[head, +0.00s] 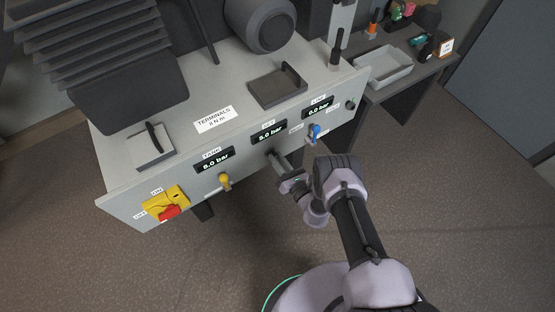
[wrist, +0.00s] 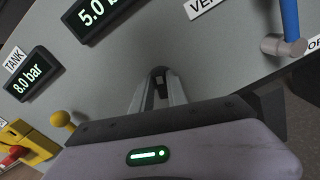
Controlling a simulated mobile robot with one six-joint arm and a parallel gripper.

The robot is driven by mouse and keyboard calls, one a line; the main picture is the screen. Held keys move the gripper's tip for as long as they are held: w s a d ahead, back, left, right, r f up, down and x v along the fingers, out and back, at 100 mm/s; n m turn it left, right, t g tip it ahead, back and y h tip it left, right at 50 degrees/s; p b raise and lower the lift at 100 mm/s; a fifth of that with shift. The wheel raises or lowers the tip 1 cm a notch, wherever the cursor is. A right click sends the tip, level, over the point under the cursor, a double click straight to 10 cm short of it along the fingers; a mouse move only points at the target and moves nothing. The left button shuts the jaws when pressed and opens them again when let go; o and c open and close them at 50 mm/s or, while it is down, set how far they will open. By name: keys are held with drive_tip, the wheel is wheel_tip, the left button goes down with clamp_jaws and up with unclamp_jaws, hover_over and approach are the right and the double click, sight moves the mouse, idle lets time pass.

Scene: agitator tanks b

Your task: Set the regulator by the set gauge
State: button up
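The set gauge (head: 269,132) on the grey panel front reads 5.0 bar; it also shows, partly cut off, at the top of the wrist view (wrist: 92,14). My gripper (head: 273,156) reaches the panel just below this gauge. In the wrist view its two fingers (wrist: 160,82) point at the panel and lie close together, with a narrow dark gap between them. The regulator's knob is not clearly visible; the fingers cover the spot below the set gauge. I cannot tell whether they hold it.
The tank gauge (head: 215,160) reads 8.0 bar, above a yellow handle (head: 225,181). The line gauge (head: 318,107) reads 0.0 bar, above a blue-handled valve (head: 315,132). A yellow and red switch (head: 167,203) is at the panel's left. A side table with a grey tray (head: 382,68) stands right.

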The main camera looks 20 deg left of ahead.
clamp_jaws()
drive_tip(key=m+b, duration=0.1)
drive_tip(key=b, duration=0.1)
drive_tip(key=m+b, duration=0.1)
drive_tip(key=m, duration=0.1)
drive_tip(key=shift+w+d+f+m+b, duration=0.1)
drive_tip(key=shift+d+f+m+b, duration=0.1)
drive_tip(key=shift+m+b, duration=0.15)
drive_tip(key=o, duration=0.5)
unclamp_jaws()
drive_tip(key=shift+a+r, duration=0.1)
drive_tip(key=p+v, duration=0.6)
drive_tip(key=v, duration=1.1)
drive_tip(key=shift+p, duration=0.3)
